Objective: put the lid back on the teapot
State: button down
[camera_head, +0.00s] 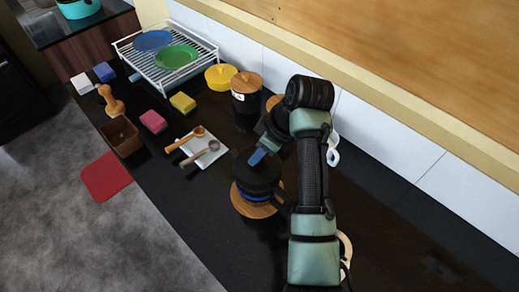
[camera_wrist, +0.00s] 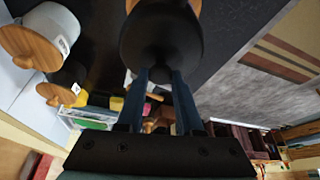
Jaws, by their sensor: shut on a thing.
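The dark teapot (camera_head: 262,189) has a bluish band near its base and stands on a round wooden trivet (camera_head: 247,208) in the head view. My gripper (camera_head: 257,157), with blue fingers, is over the teapot's top. In the wrist view my gripper (camera_wrist: 161,76) is shut on the knob of the round black lid (camera_wrist: 160,38). The lid hides most of the teapot there. The lid is at the top of the teapot; I cannot tell whether it rests on the rim or is just above it.
A black canister with wooden lid (camera_head: 246,83) and a yellow pot (camera_head: 220,76) stand behind. A dish rack (camera_head: 135,56), sponges and a brown box (camera_head: 122,138) are farther left. The front counter is clear.

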dwell(0.4)
grip_release()
dwell(0.4)
jog(key=shift+r+p, duration=3.2)
jog(key=shift+r, duration=0.3)
grip_shut()
jog(key=shift+f, duration=0.2)
